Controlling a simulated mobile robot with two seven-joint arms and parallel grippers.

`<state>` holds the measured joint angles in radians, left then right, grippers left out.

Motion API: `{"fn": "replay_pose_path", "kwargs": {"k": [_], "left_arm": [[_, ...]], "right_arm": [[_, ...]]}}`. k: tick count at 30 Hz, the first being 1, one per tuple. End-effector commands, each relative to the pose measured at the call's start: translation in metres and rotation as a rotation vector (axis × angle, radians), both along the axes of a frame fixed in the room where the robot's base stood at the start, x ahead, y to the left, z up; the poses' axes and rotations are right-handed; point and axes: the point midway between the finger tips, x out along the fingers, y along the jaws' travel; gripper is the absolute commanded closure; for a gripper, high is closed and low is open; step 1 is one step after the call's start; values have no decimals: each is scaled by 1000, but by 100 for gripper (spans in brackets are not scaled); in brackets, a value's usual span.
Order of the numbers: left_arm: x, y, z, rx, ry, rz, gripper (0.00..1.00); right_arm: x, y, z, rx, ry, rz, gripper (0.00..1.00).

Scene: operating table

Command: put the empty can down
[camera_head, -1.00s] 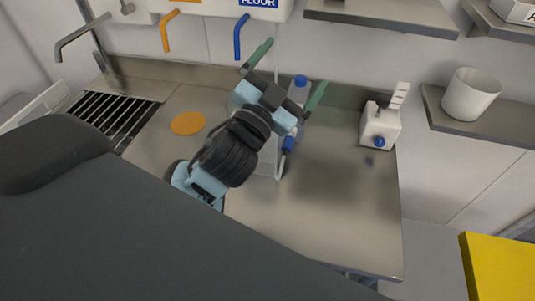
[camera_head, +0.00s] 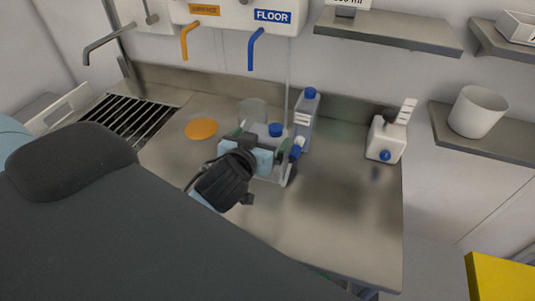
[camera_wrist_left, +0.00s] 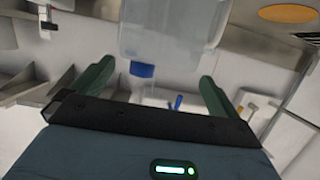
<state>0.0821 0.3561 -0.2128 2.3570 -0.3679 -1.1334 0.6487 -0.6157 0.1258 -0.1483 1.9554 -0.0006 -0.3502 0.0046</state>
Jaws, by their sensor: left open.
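A clear, see-through can with a blue cap (camera_head: 276,130) stands on the steel counter, partly hidden behind my left gripper. My left gripper (camera_head: 268,140) is at the can's near side, its jaws apart. In the left wrist view, the two green fingers (camera_wrist_left: 155,86) are spread, with nothing clamped between them. The can (camera_wrist_left: 172,28) shows upside down there, just beyond the fingertips, its blue cap between the fingers in the picture. I cannot tell whether a finger touches it. My right gripper is not in view.
An orange disc (camera_head: 201,129) lies left, by the drain grate (camera_head: 130,115). A white bottle (camera_head: 386,138) stands at right. The counter's front right (camera_head: 340,215) is clear.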

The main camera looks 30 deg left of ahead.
Motion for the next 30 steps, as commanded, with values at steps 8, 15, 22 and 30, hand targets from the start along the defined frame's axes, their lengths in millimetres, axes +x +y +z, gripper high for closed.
{"fn": "replay_pose_path", "kwargs": {"k": [8, 15, 22, 30], "left_arm": [[14, 2, -3, 2, -4, -1, 0], [41, 7, -12, 2, -4, -1, 0], [49, 9, -17, 1, -1, -2, 0], [49, 9, -17, 1, -1, -2, 14]], "right_arm": [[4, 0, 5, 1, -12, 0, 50], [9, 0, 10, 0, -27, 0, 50], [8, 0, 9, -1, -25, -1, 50], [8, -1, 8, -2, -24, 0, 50]]}}
